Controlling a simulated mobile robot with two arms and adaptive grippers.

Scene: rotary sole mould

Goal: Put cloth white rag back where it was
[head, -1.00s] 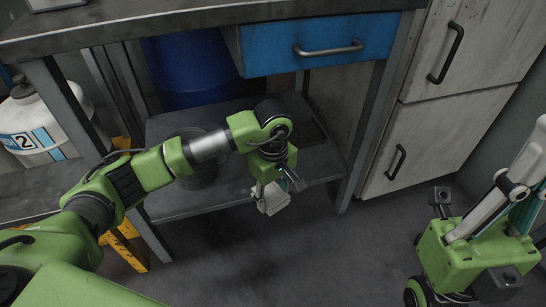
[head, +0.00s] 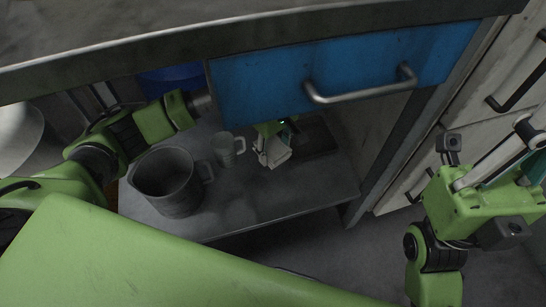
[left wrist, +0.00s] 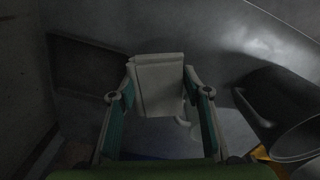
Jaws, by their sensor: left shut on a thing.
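The white rag (head: 274,153) is folded into a small pale pad. My left gripper (head: 270,140) is shut on it under the blue drawer, over the lower shelf (head: 270,205). In the left wrist view the rag (left wrist: 157,84) sits between the two fingertips (left wrist: 160,92). I cannot tell whether the rag touches the shelf. The drawer hides part of my left arm. My right gripper (head: 528,150) is at the right edge, away from the shelf; its fingers are partly cut off, so its opening is unclear.
A large grey jug (head: 168,180) and a small grey cup (head: 228,152) stand left of the rag. A dark flat tray (head: 318,138) lies to its right. The blue drawer (head: 350,75) and its handle (head: 362,88) overhang. The shelf's front area is bare.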

